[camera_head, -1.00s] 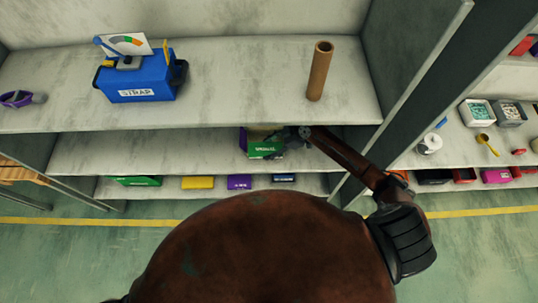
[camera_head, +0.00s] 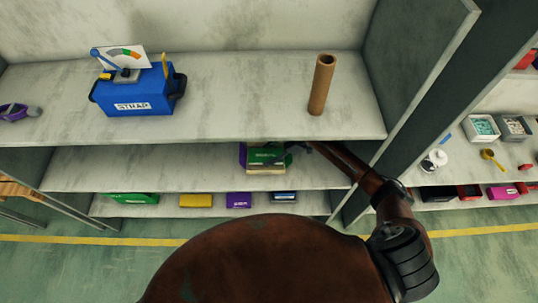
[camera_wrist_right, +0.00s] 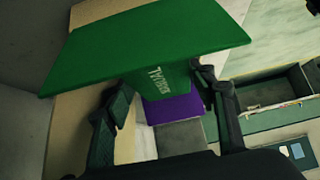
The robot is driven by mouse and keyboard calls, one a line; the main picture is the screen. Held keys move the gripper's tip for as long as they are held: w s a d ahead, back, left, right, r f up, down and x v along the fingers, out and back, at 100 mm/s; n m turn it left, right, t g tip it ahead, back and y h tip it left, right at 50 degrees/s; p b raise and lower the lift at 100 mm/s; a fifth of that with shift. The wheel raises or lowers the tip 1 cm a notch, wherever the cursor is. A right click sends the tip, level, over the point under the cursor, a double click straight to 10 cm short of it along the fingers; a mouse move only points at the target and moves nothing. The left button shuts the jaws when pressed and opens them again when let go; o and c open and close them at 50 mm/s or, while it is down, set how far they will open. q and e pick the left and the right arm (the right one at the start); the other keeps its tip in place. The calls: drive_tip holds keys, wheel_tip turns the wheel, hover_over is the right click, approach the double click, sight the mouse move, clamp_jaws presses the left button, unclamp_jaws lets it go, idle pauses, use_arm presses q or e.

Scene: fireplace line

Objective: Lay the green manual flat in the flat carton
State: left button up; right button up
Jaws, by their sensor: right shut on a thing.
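The green manual (camera_wrist_right: 150,45) fills the upper part of the right wrist view, its broad cover tilted and its lettered spine between my fingers. My right gripper (camera_wrist_right: 165,105) is shut on it. In the head view the manual (camera_head: 268,155) is on or just above the middle shelf, with my right gripper (camera_head: 288,150) at its right side. Tan cardboard (camera_wrist_right: 232,12), probably the flat carton, shows behind and beside the manual; its pale front edge (camera_head: 266,170) shows below the manual in the head view. Whether the manual touches it I cannot tell. My left gripper is out of view.
A purple item (camera_wrist_right: 174,109) lies close by the manual. The upper shelf (camera_head: 230,105) overhangs the middle shelf (camera_head: 120,172), which is bare to the left. A blue strap box (camera_head: 140,92) and a cardboard tube (camera_head: 322,85) stand above. Coloured boxes line the lower shelf.

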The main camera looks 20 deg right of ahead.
drive_tip(key=shift+f+b, duration=0.55)
drive_tip(key=shift+f, duration=0.25)
idle(0.4)
drive_tip(key=o, duration=1.5)
drive_tip(key=shift+c, duration=0.2)
